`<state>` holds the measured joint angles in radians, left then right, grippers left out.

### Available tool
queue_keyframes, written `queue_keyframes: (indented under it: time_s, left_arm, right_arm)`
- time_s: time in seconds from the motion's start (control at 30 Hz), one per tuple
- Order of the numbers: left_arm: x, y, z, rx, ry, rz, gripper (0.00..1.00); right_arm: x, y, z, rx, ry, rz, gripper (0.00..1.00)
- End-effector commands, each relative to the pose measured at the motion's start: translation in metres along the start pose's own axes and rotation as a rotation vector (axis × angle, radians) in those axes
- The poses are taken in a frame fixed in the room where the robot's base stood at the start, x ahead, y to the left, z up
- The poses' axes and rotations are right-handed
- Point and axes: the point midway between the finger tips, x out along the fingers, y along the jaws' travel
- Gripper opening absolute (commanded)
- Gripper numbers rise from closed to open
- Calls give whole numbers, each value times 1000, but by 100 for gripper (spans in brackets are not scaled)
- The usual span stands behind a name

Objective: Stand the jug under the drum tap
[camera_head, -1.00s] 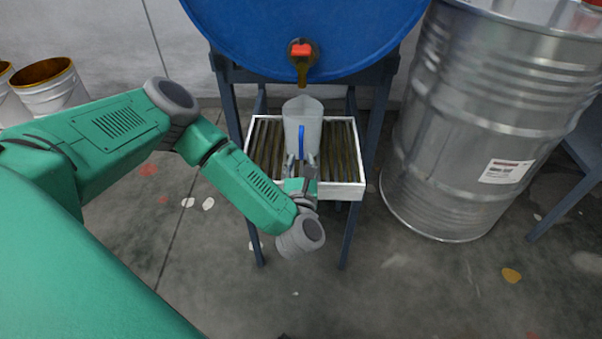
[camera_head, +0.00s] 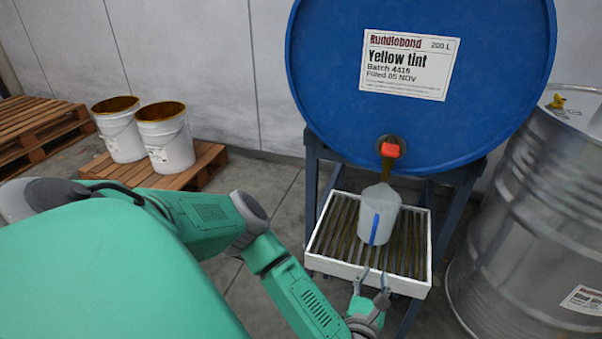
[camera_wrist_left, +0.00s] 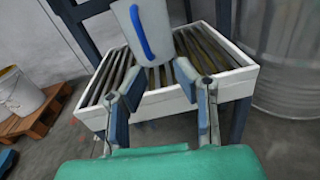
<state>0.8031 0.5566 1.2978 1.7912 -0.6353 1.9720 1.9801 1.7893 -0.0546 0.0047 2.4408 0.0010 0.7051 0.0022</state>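The pale grey jug (camera_head: 379,214) with a blue handle stands upright on the slatted tray, below the drum tap (camera_head: 390,149), with its top close under the spout. The tap has a red knob and sits low on the blue drum (camera_head: 330,75). My left gripper (camera_head: 373,277) is open and empty at the front edge of the tray, apart from the jug. In the left wrist view, the jug (camera_wrist_left: 165,60) and its blue handle are beyond the two spread fingers (camera_wrist_left: 157,84); the jug's top is cut off. My right gripper is in neither view.
The tray's white rim (camera_head: 365,273) surrounds dark slats, within a blue-grey stand (camera_head: 311,180). A steel drum (camera_head: 530,215) stands close on the right. Two white buckets (camera_head: 168,146) stand on a wooden pallet (camera_head: 205,165) at left. Floor between pallet and stand is free.

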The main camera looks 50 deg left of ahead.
Motion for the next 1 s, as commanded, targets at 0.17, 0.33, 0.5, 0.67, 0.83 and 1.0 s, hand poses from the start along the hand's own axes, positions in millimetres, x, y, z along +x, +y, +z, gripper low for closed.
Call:
queue_keyframes:
  time_s: [0.17,0.33,0.5,0.67,0.83,1.0]
  left_arm:
    - [-77,-109,2,428,49,-514,26]
    - [-199,-136,-34,1191,-168,-1189,26]
    - [-244,-30,-79,1945,-520,-1733,26]
    - [-223,82,-78,-2233,659,1959,26]
    - [-208,132,-64,-2049,606,1834,26]
    - [-207,138,-63,-2027,602,1822,26]
  right_arm:
    - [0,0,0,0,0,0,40]
    - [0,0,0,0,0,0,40]
    - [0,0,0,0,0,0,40]
    - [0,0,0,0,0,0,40]
    - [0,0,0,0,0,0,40]
    - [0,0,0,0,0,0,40]
